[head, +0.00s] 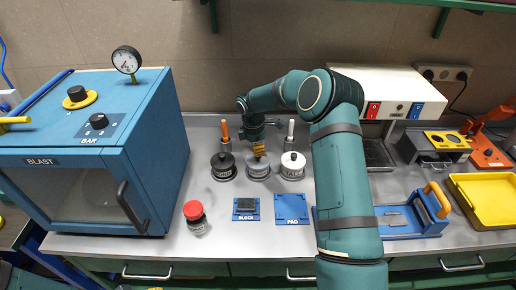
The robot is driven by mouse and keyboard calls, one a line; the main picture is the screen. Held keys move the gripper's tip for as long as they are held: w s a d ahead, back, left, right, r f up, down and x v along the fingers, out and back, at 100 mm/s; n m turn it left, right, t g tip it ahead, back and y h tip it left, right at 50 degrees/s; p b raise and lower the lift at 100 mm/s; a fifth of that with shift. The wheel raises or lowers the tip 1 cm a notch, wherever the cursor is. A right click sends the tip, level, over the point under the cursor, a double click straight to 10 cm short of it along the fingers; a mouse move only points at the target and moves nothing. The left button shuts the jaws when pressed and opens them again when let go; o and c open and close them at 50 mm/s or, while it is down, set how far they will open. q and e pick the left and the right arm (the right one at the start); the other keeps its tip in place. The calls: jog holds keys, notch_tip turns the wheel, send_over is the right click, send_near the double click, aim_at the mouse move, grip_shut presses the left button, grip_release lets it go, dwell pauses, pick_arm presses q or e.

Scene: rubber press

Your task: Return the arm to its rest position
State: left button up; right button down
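My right arm (345,165) rises from the lower right, bends at the elbow and reaches left over the bench. My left arm and gripper are not in view.
A black-lidded pot (223,171) and a white-lidded pot (293,172) flank the grey one. Handled tools stand behind. The blue blast cabinet (150,130) fills the left. A yellow tray (462,207) is right.

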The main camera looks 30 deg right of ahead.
jog(key=shift+f+b, duration=0.4)
jog(key=shift+f, duration=0.35)
jog(key=shift+r, duration=0.15)
jog(key=shift+r+p, duration=1.5)
jog(key=shift+r, duration=1.95)
